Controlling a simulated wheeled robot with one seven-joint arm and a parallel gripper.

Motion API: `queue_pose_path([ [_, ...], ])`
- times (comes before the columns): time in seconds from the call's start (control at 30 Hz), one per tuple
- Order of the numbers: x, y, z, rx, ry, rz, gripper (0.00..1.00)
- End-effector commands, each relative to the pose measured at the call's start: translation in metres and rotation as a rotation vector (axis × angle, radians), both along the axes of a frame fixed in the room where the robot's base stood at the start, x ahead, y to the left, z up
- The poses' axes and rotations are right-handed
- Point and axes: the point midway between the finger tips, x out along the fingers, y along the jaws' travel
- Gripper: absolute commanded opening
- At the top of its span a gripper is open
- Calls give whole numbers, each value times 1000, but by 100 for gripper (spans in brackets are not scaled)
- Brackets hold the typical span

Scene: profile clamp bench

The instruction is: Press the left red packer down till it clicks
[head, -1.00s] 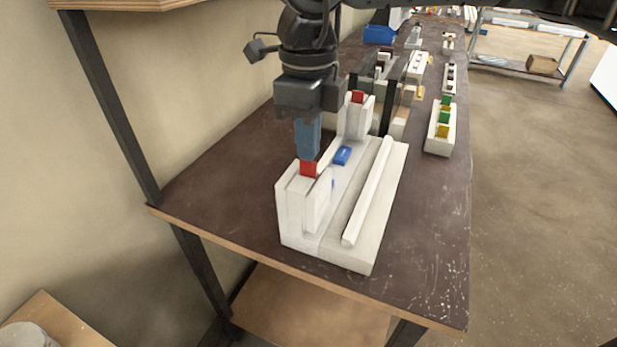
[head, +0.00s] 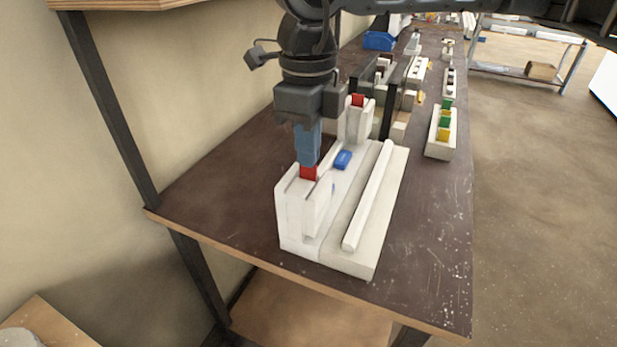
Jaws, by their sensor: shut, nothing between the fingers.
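The left red packer (head: 308,173) sits in the slot of the near white upright block (head: 293,212), with its red top showing. My gripper (head: 308,162) points straight down over it, its blue fingers together and empty. The fingertips meet the packer's top in the picture; whether they press on it I cannot tell. A second red packer (head: 357,100) sits in the far white upright block (head: 350,124). Both blocks stand on one white fixture. The lower part of the left packer is hidden in its block.
A white bar (head: 368,198) lies along the fixture's right side, and a blue piece (head: 343,160) lies between the blocks. A holder with green and yellow pieces (head: 444,134) stands to the right. Dark posts (head: 390,110) rise behind. The bench's front right (head: 430,270) is clear.

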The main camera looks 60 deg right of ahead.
Motion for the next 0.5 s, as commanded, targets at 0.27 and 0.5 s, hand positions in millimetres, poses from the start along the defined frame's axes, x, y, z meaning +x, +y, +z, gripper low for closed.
queue_pose_path([
  [0.27, 0, 0, -3, 0, 0, 0, 0],
  [0.5, 0, 0, -5, 0, 0, 0, 0],
])
